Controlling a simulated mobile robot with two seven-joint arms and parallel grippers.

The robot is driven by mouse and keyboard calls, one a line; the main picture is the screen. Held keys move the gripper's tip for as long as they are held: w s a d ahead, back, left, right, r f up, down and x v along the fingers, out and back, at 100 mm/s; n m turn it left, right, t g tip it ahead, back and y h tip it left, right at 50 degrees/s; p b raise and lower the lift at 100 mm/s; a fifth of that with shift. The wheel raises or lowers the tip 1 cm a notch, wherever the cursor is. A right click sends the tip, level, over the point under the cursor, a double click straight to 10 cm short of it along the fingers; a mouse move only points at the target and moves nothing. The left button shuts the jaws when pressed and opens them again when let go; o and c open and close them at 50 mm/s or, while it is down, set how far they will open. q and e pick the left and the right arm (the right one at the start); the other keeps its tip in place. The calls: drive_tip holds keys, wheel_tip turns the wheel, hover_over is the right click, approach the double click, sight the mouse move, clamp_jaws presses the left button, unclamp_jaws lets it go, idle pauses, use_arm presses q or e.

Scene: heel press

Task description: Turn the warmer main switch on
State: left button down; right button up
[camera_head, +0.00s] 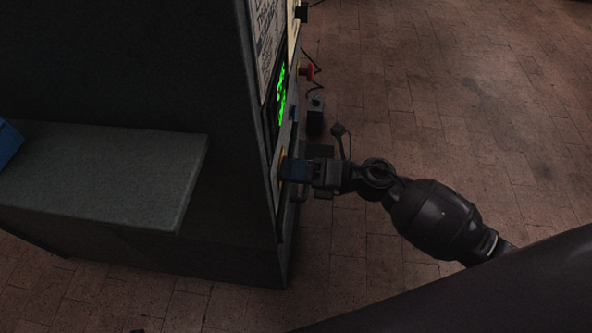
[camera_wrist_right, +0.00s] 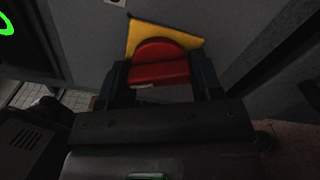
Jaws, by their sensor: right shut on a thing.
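The main switch is a red rotary handle (camera_wrist_right: 160,68) on a yellow plate (camera_wrist_right: 190,38), fixed to the grey side panel of the machine in the right wrist view. My right gripper (camera_wrist_right: 160,80) is shut on the red handle, with one finger on each side of it. In the head view my right gripper (camera_head: 291,170) reaches the machine's right-hand panel from the right, and it hides most of the switch there. My left gripper is not in view.
The dark machine cabinet (camera_head: 235,240) fills the left, with a grey shelf (camera_head: 100,170) jutting out. Tiled floor (camera_head: 450,90) to the right is open.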

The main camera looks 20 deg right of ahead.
drive_tip(key=m+p, duration=0.1)
drive_tip(key=r+m+p, duration=0.1)
drive_tip(key=m, duration=0.1)
drive_tip(key=shift+m+p, duration=0.3)
drive_tip(key=shift+p, duration=0.05)
drive_tip(key=m+p, duration=0.2)
drive_tip(key=m, duration=0.1)
drive_tip(key=shift+f+m, duration=0.1)
drive_tip(key=shift+m, duration=0.2)
drive_tip(key=m+p, duration=0.2)
drive_tip(key=m, duration=0.1)
drive_tip(key=shift+m, duration=0.3)
drive_tip(key=shift+m+p, duration=0.4)
drive_tip(key=shift+m, duration=0.3)
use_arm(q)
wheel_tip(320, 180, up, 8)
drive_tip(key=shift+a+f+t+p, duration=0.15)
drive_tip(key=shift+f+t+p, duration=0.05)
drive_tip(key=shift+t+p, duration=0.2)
use_arm(e)
drive_tip(key=shift+f+m, duration=0.1)
drive_tip(key=shift+m, duration=0.8)
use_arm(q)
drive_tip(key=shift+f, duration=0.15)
use_arm(e)
drive_tip(key=shift+m, duration=0.3)
